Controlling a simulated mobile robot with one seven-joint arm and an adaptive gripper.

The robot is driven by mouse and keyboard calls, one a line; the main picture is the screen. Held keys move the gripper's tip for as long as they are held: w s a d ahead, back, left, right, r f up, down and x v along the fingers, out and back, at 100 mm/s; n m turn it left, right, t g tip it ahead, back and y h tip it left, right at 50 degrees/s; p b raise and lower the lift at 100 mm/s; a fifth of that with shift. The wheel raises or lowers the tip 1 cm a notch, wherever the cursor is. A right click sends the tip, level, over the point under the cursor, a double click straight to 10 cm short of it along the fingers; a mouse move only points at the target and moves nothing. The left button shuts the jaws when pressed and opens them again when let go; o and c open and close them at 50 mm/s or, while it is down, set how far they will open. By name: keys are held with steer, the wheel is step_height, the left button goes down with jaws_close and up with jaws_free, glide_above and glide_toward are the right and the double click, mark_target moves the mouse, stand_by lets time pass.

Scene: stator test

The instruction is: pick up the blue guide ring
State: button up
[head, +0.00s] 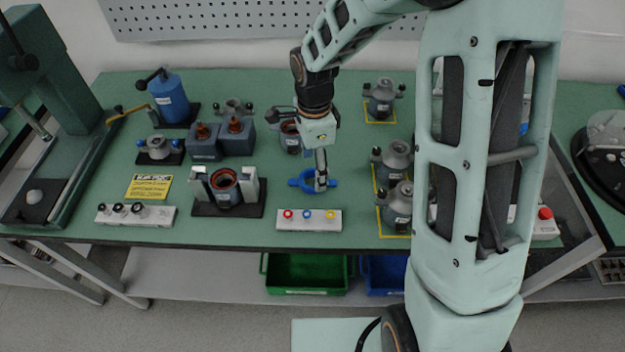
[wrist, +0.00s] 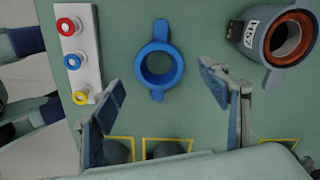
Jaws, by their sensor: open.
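The blue guide ring (head: 306,181) lies flat on the green table, behind the white block with coloured rings in the head view. In the wrist view the blue guide ring (wrist: 141,66) shows whole, with a round opening and two opposite tabs. My gripper (head: 321,184) points down at the ring in the head view and covers part of its right side. In the wrist view my gripper (wrist: 163,88) is open, its two fingers wide apart with nothing between the tips. The ring appears between and beyond the fingers. I cannot tell the exact height of the fingertips above it.
A white block (head: 309,226) with red, blue and yellow rings stands close by; it also shows in the wrist view (wrist: 93,50). A stator housing (wrist: 262,45) is on the other side. Grey housings (head: 397,203) stand right on yellow-outlined spots. The table's front edge (head: 230,243) is near.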

mark_target(313, 184)
step_height(313, 184, down, 3)
steer(key=shift+s+a+f, duration=0.1)
steer(key=shift+f, duration=0.05)
steer(key=c, duration=1.1)
steer(key=shift+c, duration=0.3)
